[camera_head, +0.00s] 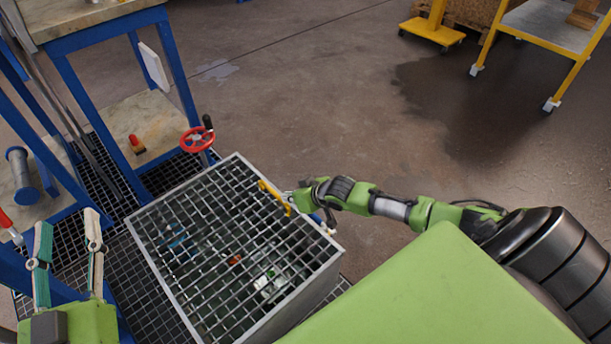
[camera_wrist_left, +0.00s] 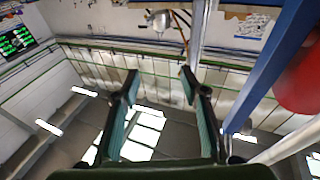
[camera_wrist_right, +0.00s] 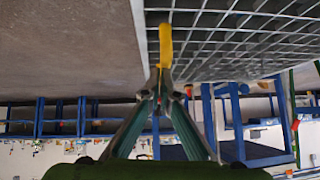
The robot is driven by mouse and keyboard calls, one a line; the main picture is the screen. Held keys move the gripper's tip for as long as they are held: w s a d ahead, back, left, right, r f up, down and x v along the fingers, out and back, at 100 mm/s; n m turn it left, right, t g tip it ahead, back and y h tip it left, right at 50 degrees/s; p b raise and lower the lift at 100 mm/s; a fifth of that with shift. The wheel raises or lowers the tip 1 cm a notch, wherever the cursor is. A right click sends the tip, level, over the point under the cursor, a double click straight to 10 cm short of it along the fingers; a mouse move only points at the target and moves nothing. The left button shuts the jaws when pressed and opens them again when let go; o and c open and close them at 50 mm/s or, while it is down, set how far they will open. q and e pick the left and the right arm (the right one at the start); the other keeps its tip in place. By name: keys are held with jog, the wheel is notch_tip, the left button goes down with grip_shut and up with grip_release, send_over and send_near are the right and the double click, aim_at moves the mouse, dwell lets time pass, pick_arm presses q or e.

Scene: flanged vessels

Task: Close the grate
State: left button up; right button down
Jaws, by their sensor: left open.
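The grey metal grate (camera_head: 225,215) lies over the top of a grey box; whether a small gap remains under its edge I cannot tell. A yellow handle (camera_head: 274,197) stands on the grate's right edge, also seen in the right wrist view (camera_wrist_right: 165,45). My right gripper (camera_head: 291,199) is at this handle. In the right wrist view its fingertips (camera_wrist_right: 165,82) come together on the handle's end. My left gripper (camera_head: 68,222) is open and empty, left of the grate, fingers pointing up. It also shows in the left wrist view (camera_wrist_left: 160,85).
A red valve wheel (camera_head: 197,139) stands by the box's far corner. A blue-framed workbench (camera_head: 110,30) is at the left. Several items show dimly through the grate bars. A yellow cart (camera_head: 550,25) stands far right. The floor beyond the box is clear.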

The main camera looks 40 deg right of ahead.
jog(key=shift+s+d+r+p, duration=0.15)
jog(key=shift+d+r+p, duration=0.1)
jog(key=shift+r+p, duration=0.7)
pick_arm(q)
jog(key=s+a+f+g+y+p, duration=0.1)
jog(key=s+a+f+g+y, duration=0.15)
jog(key=f+g, duration=0.45)
jog(key=s+a+f+g+y+p, duration=0.1)
jog(key=s+f+g, duration=0.25)
jog(key=f, duration=0.75)
jog(key=s+a+f+g+p, duration=0.2)
jog(key=s, duration=0.4)
jog(key=s+a+f+g+y+p, duration=0.1)
jog(key=s+f+g+p, duration=0.1)
jog(key=s, duration=0.4)
jog(key=shift+s+a+n+g, duration=0.25)
jog(key=shift+a+n+g, duration=0.15)
jog(key=shift+g, duration=0.45)
pick_arm(e)
jog(key=w+r+v, duration=0.1)
jog(key=v, duration=1)
jog(key=shift+w+d, duration=0.15)
jog(key=shift+d, duration=0.25)
